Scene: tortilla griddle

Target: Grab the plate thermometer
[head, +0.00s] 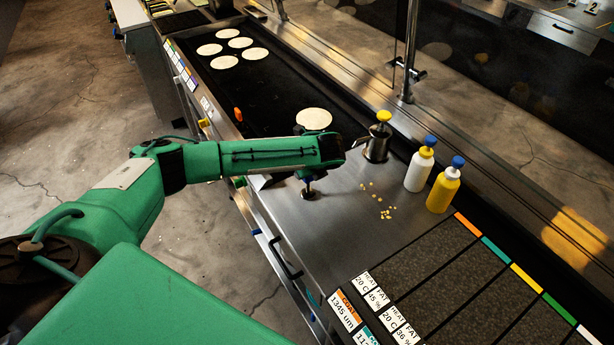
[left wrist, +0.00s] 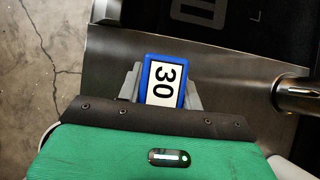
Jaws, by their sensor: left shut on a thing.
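My right gripper is not in view.
The black griddle (head: 270,105) holds several pale tortillas (head: 313,119). On the steel counter (head: 335,215) stand a metal pot with a yellow-topped tool (head: 378,140), a white bottle (head: 419,170) and a yellow bottle (head: 442,190). Yellow crumbs (head: 383,205) lie nearby.

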